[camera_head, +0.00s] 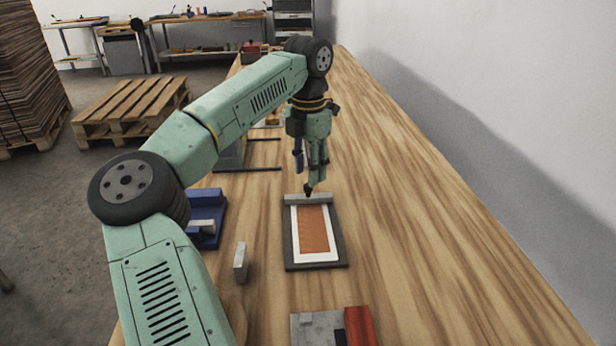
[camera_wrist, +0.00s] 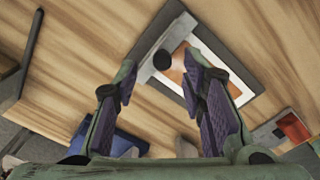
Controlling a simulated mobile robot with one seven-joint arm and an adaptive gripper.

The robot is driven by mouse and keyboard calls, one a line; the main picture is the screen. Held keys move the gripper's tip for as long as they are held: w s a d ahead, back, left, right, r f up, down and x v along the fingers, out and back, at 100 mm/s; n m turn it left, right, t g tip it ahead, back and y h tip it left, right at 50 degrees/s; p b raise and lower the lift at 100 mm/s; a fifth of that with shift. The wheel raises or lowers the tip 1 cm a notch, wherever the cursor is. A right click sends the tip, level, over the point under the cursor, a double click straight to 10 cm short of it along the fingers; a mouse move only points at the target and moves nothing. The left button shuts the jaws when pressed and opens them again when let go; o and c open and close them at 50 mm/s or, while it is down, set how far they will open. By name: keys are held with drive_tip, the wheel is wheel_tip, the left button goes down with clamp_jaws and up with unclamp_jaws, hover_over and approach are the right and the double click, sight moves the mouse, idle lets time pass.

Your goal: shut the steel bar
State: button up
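The steel bar (camera_head: 293,199) is a grey strip across the far end of a dark rectangular frame (camera_head: 289,250) holding a white-bordered orange-brown sheet (camera_head: 314,230). A black knob (camera_head: 308,189) stands on the bar. In the wrist view the bar (camera_wrist: 181,32) runs diagonally, with the round black knob (camera_wrist: 162,60) near its middle. Whether the bar is pressed on the sheet's edge is hard to tell. My gripper (camera_head: 309,170) points down just above the knob. In the wrist view its purple-padded fingers (camera_wrist: 157,85) are apart, with nothing between them; I cannot see contact with the knob.
A blue fixture (camera_head: 206,212) and a small upright grey block (camera_head: 240,262) stand left of the frame. A grey and red object (camera_head: 358,326) lies at the near edge. Dark rails (camera_head: 250,168) lie farther left. The wooden bench (camera_head: 430,240) is clear on the right, beside the wall.

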wheel_tip(320, 180, up, 9)
idle(0.5)
